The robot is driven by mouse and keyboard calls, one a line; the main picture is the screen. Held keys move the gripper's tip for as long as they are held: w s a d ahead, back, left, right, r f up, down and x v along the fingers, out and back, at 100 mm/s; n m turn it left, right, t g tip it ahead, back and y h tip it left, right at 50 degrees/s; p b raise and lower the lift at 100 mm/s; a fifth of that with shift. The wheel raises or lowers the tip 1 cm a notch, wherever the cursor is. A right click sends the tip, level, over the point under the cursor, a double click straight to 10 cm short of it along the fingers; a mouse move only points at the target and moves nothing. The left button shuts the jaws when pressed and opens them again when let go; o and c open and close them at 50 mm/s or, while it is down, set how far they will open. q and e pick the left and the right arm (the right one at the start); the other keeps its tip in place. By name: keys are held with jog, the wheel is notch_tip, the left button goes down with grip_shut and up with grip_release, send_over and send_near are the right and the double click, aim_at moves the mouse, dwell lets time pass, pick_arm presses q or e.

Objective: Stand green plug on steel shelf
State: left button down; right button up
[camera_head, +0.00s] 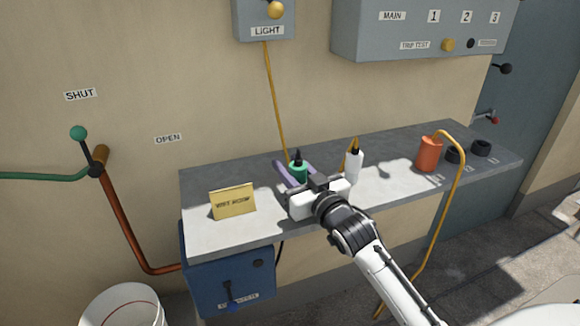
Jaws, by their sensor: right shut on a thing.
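The green plug (299,173), with a black pointed top, stands upright over the middle of the grey steel shelf (408,185). My right gripper (296,169) reaches in from the lower right and is shut on the green plug, with its fingers on either side. The gripper body hides the plug's lower part, so I cannot tell whether it touches the shelf. My left gripper is not in view.
A yellow sign (233,202) stands left of the gripper. A white bottle-like thing with a black tip (354,166) stands close on the right. Farther right are an orange plug (429,154) with a yellow cable and black sockets (481,148). The shelf's front strip is partly clear.

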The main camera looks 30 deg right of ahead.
aim_at(303, 180)
jog(key=o, duration=1.1)
jog(key=shift+f, duration=0.1)
jog(key=shift+c, duration=0.2)
